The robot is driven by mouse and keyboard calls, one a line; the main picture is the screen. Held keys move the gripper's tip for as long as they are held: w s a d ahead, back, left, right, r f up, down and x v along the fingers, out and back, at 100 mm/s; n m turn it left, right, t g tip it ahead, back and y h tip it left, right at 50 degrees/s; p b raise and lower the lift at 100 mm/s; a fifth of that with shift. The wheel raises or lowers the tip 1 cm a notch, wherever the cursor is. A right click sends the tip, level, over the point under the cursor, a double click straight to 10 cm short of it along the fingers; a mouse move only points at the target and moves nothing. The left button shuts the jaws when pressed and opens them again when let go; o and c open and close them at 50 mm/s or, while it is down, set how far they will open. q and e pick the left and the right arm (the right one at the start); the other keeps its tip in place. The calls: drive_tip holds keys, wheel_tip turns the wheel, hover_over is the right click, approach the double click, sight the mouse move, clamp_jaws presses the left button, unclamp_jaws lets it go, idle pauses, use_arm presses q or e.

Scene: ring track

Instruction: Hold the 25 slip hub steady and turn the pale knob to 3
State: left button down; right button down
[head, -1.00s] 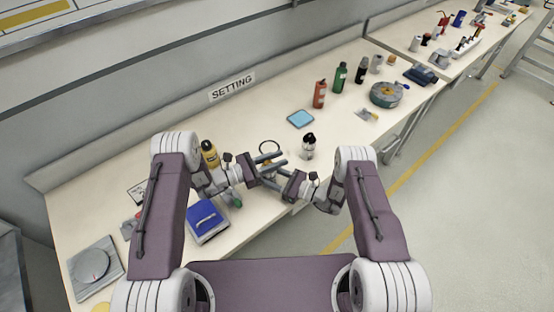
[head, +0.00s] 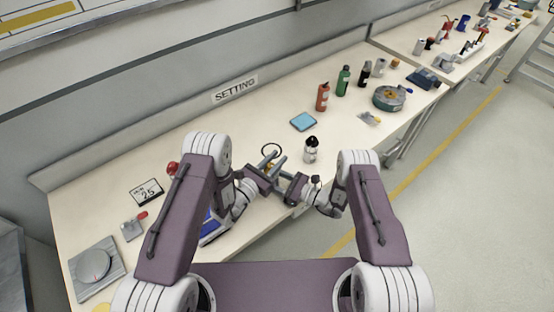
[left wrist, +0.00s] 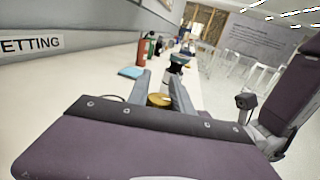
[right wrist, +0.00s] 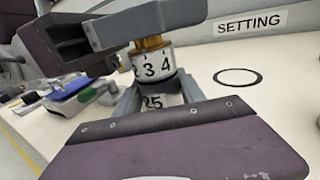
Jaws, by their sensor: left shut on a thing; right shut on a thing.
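The slip hub (right wrist: 154,101), a pale upright cylinder marked 25, stands between the fingers of my right gripper in the right wrist view. Above it is a pale band (right wrist: 150,68) with 2, 3 and 4 facing this camera, 3 near the middle. A brass-coloured top (right wrist: 150,43) sits above the band. It also shows as a gold disc (left wrist: 160,100) in the left wrist view. My left gripper (head: 274,164) is shut on the knob at its top, from above the right gripper. My right gripper (head: 280,180) is shut on the hub below. The index mark cannot be made out.
A card reading 25 (head: 148,192) lies at the left. A black ring outline (right wrist: 238,76) is on the bench behind the hub. A white bottle (head: 311,150) stands close right, a blue pad (head: 303,121) beyond. A blue-topped box (head: 213,228) is partly behind my left arm.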

idle(0.3)
use_arm(q)
drive_tip(key=c, duration=1.1)
unclamp_jaws()
drive_tip(key=shift+v, duration=6.05)
